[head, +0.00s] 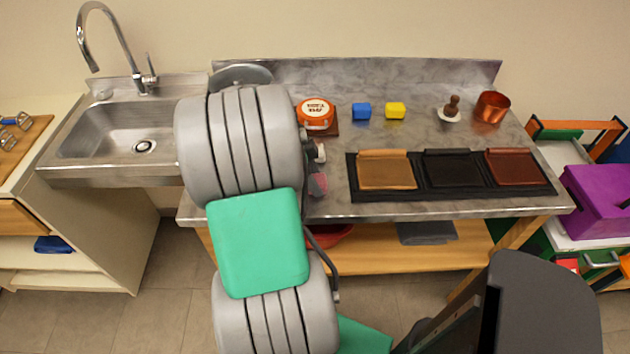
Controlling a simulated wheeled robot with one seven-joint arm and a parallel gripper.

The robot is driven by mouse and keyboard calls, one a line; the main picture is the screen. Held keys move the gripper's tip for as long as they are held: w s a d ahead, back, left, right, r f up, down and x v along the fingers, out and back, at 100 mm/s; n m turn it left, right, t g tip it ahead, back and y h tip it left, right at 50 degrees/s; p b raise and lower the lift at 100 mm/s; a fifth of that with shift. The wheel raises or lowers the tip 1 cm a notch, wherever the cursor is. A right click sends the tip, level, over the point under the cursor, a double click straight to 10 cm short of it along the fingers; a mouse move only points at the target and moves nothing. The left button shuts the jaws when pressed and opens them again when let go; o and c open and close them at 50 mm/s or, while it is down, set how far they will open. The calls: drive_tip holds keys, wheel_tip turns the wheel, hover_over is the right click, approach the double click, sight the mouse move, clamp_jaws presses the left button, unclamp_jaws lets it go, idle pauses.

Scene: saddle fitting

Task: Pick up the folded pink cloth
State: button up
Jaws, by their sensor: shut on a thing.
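The folded pink cloth (318,184) shows as a small pink patch just right of my arm, near the front edge of the steel table. Most of it is hidden behind my arm. A small pale and dark part of my gripper (318,152) shows just beyond the cloth. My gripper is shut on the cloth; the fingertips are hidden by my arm. I cannot tell whether the cloth touches the tabletop.
On the table (360,209) are an orange tin (315,112), blue block (361,111), yellow block (395,110), brown-handled tool (451,106) and copper cup (492,107). A black mat (420,193) holds three leather pieces. A sink (110,132) is left.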

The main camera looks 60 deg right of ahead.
sight(320, 179)
drive_tip(key=shift+r, duration=0.1)
drive_tip(key=shift+r, duration=0.25)
wheel_tip(320, 179, up, 3)
drive_tip(key=shift+f+b, duration=0.1)
drive_tip(key=shift+b, duration=0.2)
drive_tip(key=s+a+r, duration=0.9)
drive_tip(key=a, duration=0.2)
drive_tip(key=shift+r, duration=0.25)
